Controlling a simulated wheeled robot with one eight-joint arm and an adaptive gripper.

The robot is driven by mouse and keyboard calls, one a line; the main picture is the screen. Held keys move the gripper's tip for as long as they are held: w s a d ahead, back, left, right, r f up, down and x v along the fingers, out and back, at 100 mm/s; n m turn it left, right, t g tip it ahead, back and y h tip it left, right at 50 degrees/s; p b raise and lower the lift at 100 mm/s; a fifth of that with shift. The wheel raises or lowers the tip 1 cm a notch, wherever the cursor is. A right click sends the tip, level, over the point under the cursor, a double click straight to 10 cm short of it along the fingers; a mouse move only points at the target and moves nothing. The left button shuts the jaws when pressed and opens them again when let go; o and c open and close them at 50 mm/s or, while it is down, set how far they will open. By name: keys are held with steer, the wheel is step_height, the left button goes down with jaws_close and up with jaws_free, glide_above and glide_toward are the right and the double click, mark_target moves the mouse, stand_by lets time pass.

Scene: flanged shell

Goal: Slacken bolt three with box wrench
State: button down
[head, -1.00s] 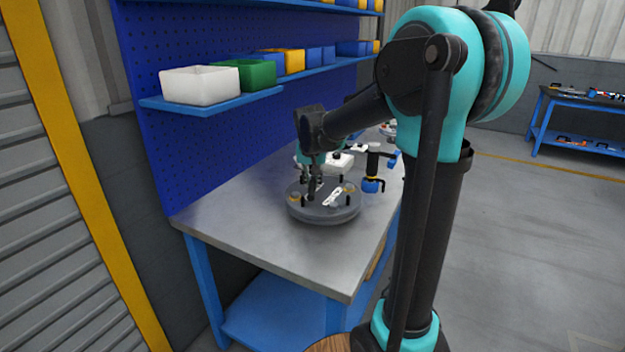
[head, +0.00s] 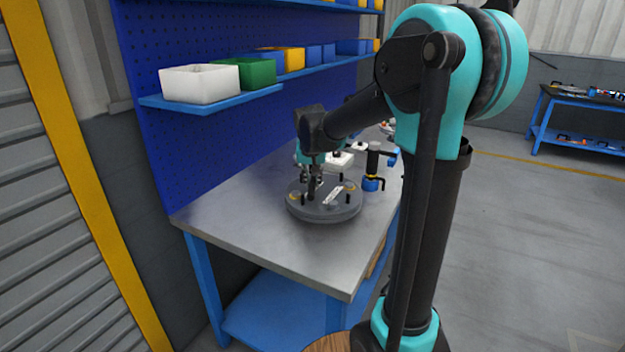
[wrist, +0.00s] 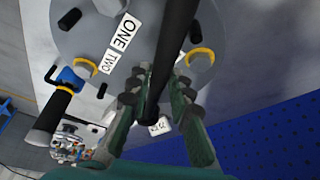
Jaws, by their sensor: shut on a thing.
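The round grey flanged shell (head: 325,210) lies on the steel bench in the head view. My gripper (wrist: 157,95) is shut on a long dark bar (wrist: 176,35), apparently the box wrench, above the flange. The bar's working end and bolt three cannot be made out.
A black-and-blue tool (head: 373,170) stands right of the shell, and a white block (head: 340,160) is behind it. The blue pegboard (head: 160,110) rises along the bench's left side, with bins (head: 200,84) on a shelf. The front bench top (head: 270,245) is clear.

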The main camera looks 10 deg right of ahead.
steer(key=shift+f, duration=1.1)
steer(key=shift+d, duration=0.1)
steer(key=shift+s+d+f+n+y, duration=0.1)
steer(key=shift+d+n+y, duration=0.15)
steer(key=shift+d+n, duration=0.45)
steer(key=shift+s+d+f+n+y, duration=0.1)
steer(key=shift+d+n+y, duration=0.15)
steer(key=shift+d+n, duration=0.45)
steer(key=shift+w+d+n+y, duration=0.15)
steer(key=shift+d+n+y, duration=0.15)
steer(key=shift+d+n, duration=0.55)
steer(key=shift+w+d+n+y, duration=0.15)
steer(key=shift+d+n+y, duration=0.15)
steer(key=shift+d+n, duration=0.55)
steer(key=shift+d, duration=0.25)
steer(key=shift+r, duration=0.15)
steer(key=shift+r, duration=2.95)
